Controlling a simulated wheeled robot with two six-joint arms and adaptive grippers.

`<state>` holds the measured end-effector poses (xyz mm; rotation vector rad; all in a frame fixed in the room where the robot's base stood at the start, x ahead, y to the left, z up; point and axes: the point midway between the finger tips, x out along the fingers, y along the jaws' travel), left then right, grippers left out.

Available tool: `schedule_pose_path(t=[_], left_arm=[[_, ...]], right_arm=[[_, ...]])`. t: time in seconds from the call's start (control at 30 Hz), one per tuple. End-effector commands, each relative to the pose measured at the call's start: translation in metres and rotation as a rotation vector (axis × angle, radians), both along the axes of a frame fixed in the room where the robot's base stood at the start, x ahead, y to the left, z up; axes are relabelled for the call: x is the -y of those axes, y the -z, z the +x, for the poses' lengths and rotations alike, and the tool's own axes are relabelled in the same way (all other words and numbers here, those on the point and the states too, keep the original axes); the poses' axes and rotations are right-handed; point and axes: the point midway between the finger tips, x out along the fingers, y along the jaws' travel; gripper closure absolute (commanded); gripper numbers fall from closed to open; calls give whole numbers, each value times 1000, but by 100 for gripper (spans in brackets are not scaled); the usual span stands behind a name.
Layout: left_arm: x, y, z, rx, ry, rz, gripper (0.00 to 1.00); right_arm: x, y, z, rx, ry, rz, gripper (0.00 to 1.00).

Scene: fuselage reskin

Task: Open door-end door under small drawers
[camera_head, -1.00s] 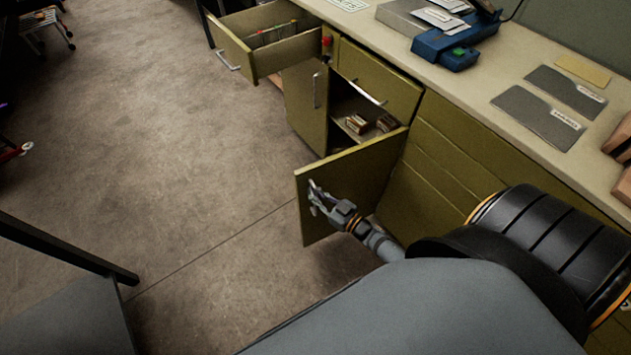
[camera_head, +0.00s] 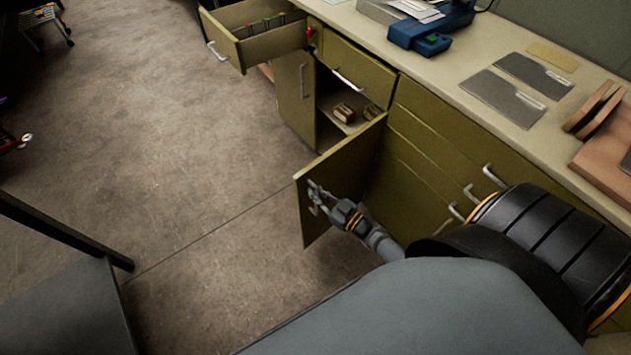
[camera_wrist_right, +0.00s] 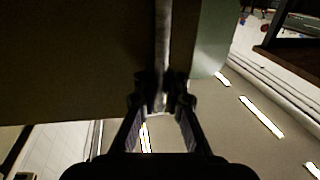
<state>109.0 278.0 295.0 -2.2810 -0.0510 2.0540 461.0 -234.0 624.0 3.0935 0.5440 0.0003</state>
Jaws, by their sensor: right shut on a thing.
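An olive cabinet door (camera_head: 342,181) stands swung open from the bench in the head view. Behind it an open compartment shows a shelf (camera_head: 352,122) with a few small brown items. A second olive door (camera_head: 297,98) beside it, with its own handle, stands at the left of the opening. My right gripper (camera_head: 317,198) is at the outer edge of the open door, shut on its handle. In the right wrist view the fingers (camera_wrist_right: 162,103) close around the pale handle bar (camera_wrist_right: 162,50). My left gripper is not in view.
A small drawer (camera_head: 258,40) is pulled out at the upper left; a closed drawer (camera_head: 357,73) sits above the opening. The worktop (camera_head: 440,75) holds a blue device (camera_head: 421,34), grey plates and brown blocks. A dark table (camera_head: 60,290) is at lower left.

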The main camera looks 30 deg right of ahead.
Motion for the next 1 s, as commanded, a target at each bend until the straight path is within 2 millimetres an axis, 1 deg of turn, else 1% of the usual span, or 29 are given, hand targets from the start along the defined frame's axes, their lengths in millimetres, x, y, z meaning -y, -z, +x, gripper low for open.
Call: schedule_pose_path(t=[0.03, 0.07, 0.1, 0.13, 0.37, 0.47, 0.57, 0.8, 0.9, 1.0], left_arm=[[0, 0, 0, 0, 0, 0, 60], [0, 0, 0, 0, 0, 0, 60], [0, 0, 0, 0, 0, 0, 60], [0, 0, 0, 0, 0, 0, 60], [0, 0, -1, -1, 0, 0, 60], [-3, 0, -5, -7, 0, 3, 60], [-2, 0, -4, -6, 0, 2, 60], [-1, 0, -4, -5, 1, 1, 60], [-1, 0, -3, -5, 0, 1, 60], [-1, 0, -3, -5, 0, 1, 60]], right_arm=[[0, 0, 0, 1, 0, 0, 100], [0, 0, 0, 1, 0, 0, 88], [0, 0, 0, 0, 0, 0, 83], [0, 0, 0, 0, 0, 0, 81], [0, 0, 0, 0, 0, 0, 81], [1, 1, -3, -1, 0, 0, 81], [5, 1, -16, -3, -1, -1, 81], [25, 2, -71, -5, -2, -2, 81], [32, 1, -90, -3, -1, -1, 81], [37, 1, -104, -2, -1, 0, 81]])
